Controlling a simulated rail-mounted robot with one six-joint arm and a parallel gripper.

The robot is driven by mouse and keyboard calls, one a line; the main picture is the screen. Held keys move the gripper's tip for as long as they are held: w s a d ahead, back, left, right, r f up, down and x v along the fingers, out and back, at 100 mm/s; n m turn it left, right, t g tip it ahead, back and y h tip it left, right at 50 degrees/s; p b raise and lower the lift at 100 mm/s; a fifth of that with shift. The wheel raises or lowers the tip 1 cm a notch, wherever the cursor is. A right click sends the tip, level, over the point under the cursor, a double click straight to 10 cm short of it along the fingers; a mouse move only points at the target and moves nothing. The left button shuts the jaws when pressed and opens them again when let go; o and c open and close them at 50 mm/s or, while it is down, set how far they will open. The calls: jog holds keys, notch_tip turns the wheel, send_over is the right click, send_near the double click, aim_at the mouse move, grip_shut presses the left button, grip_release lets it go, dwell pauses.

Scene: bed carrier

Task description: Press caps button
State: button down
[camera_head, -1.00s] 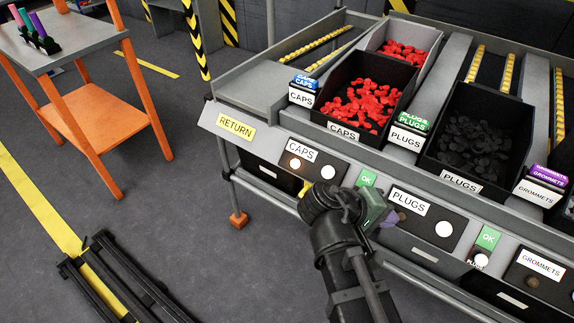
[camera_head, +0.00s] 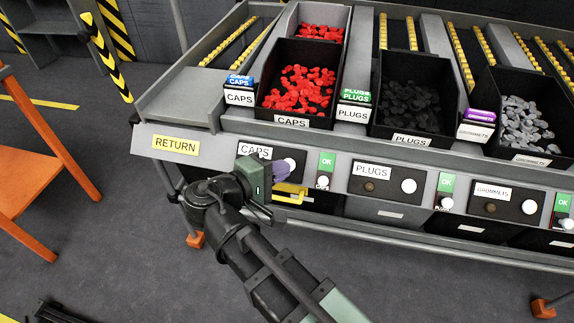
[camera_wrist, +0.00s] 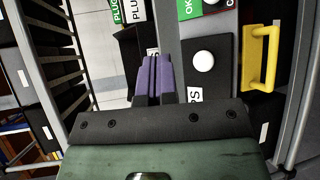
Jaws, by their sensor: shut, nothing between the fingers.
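The CAPS panel (camera_head: 244,148) is a black plate on the grey front rail, with a white label. Its white round button (camera_head: 290,163) shows just right of my gripper (camera_head: 284,169) in the head view. The panel's left part is hidden behind my gripper. My gripper's purple fingers are shut and empty, in front of the panel. In the wrist view, the closed fingers (camera_wrist: 156,60) point up the picture, and a white button (camera_wrist: 204,61) lies to their right on a black panel. I cannot tell whether the fingers touch anything.
A yellow handle (camera_head: 290,192) sits below the panel, close to my gripper; it also shows in the wrist view (camera_wrist: 262,58). A green OK sign (camera_head: 326,161) is to the right, and the PLUGS panel (camera_head: 375,187) beyond it. Bins of red caps (camera_head: 302,115) stand above.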

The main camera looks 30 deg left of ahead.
jog(key=w+a+f+b, duration=0.1)
jog(key=w+f+b, duration=0.4)
jog(key=f, duration=0.1)
jog(key=shift+w+a, duration=0.3)
jog(key=shift+a, duration=0.1)
dwell(1.7)
jog(key=shift+w+a+f+b, duration=0.1)
jog(key=shift+w+f+b, duration=0.15)
jog(key=shift+b, duration=0.25)
jog(key=shift+w+a+f+b, duration=0.1)
jog(key=shift+w+f+b, duration=0.2)
dwell(0.5)
jog(key=shift+s+d+r+p, duration=0.2)
jog(key=shift+s+r+p, duration=0.4)
dwell(0.3)
